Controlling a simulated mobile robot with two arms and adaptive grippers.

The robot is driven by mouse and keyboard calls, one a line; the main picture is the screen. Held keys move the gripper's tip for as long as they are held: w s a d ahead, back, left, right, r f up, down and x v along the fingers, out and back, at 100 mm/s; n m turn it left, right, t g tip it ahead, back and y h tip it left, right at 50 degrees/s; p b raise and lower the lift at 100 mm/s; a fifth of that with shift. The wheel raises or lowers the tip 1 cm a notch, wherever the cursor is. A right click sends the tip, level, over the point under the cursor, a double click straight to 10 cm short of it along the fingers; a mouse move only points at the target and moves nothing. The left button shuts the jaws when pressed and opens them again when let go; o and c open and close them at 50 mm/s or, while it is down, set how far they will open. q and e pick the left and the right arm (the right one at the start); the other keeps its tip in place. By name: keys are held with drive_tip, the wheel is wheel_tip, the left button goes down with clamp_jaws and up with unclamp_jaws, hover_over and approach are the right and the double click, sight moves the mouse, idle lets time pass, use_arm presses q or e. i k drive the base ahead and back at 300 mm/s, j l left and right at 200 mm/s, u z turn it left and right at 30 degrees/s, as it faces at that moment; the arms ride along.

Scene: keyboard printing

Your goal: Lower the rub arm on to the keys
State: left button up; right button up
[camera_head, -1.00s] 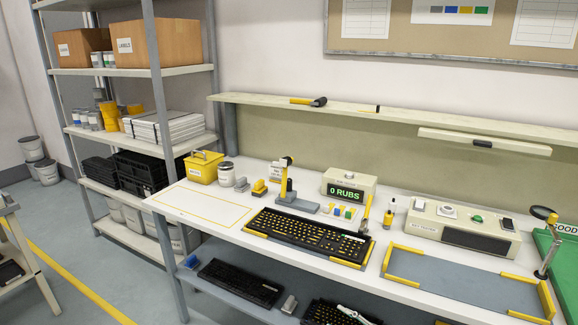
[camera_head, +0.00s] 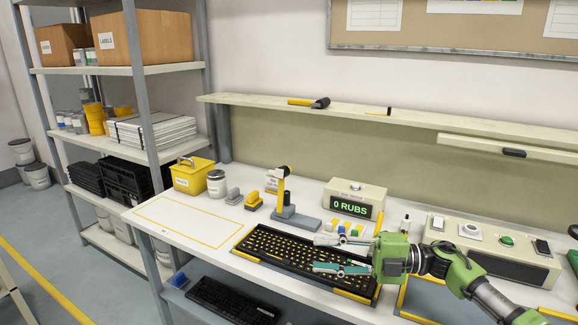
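The black keyboard (camera_head: 272,250) with yellow key legends lies in a yellow-cornered holder on the white bench. My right gripper (camera_head: 317,253) reaches in from the right over the keyboard's right part, fingers pointing left. Its two fingers are spread with nothing between them, to the right of the arm's base and apart from it. It hides the keyboard's right keys. My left gripper is out of view.
The counter box (camera_head: 353,201) reading "0 RUBS" stands behind my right gripper, with small coloured blocks in front. A grey-and-beige tester box (camera_head: 500,248) is at right. A yellow tub (camera_head: 193,178) and a jar (camera_head: 217,184) stand at left. The yellow-outlined bench area (camera_head: 185,222) is clear.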

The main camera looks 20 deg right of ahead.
sight(282, 172)
drive_tip(key=i+l, duration=0.3)
drive_tip(key=i, duration=0.15)
drive_tip(key=i+l, duration=0.25)
drive_tip(key=i, duration=0.2)
drive_tip(key=i+l, duration=0.3)
drive_tip(key=i, duration=0.1)
